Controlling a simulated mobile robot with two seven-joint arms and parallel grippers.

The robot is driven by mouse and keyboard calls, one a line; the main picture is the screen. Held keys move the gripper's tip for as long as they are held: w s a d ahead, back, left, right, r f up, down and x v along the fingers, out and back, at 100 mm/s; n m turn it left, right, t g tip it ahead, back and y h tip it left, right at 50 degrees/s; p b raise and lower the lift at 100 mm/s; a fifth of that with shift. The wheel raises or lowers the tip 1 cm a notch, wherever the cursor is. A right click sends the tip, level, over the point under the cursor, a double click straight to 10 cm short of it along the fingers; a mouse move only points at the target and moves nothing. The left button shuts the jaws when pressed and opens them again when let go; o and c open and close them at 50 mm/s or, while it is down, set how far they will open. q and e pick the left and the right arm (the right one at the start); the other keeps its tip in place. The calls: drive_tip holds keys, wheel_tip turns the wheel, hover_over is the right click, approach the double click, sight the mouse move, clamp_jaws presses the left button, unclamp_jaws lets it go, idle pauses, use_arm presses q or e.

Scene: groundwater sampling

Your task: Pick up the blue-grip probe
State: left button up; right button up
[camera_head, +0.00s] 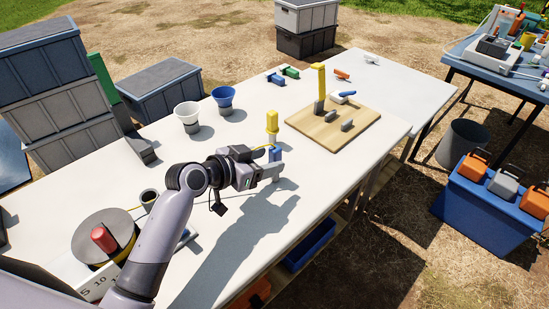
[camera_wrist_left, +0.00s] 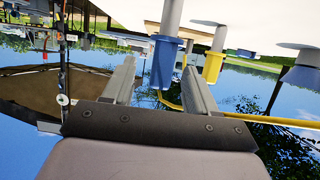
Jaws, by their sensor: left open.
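The blue-grip probe (camera_head: 276,153) stands upright on the white table, partly hidden by my left gripper (camera_head: 268,165). In the left wrist view, which is upside down, its blue grip (camera_wrist_left: 164,62) shows between the two open fingers of my left gripper (camera_wrist_left: 160,68), with a gap on either side. I cannot tell whether either finger touches it. A yellow-grip probe (camera_head: 272,122) stands just behind it; in the wrist view it (camera_wrist_left: 213,67) is outside the right-hand finger. My right gripper is not in view.
A wooden board (camera_head: 310,130) with a yellow upright post (camera_head: 320,82) is to the right. White (camera_head: 187,114) and blue (camera_head: 223,97) cups stand behind left. A cable reel (camera_head: 92,238) is near left. The table front right of the gripper is clear.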

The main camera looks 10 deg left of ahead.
sight(280, 156)
use_arm(q)
drive_tip(key=shift+x, duration=2.9)
drive_tip(key=shift+w+a+f, duration=0.1)
drive_tip(key=shift+a, duration=0.05)
drive_tip(key=c, duration=1.1)
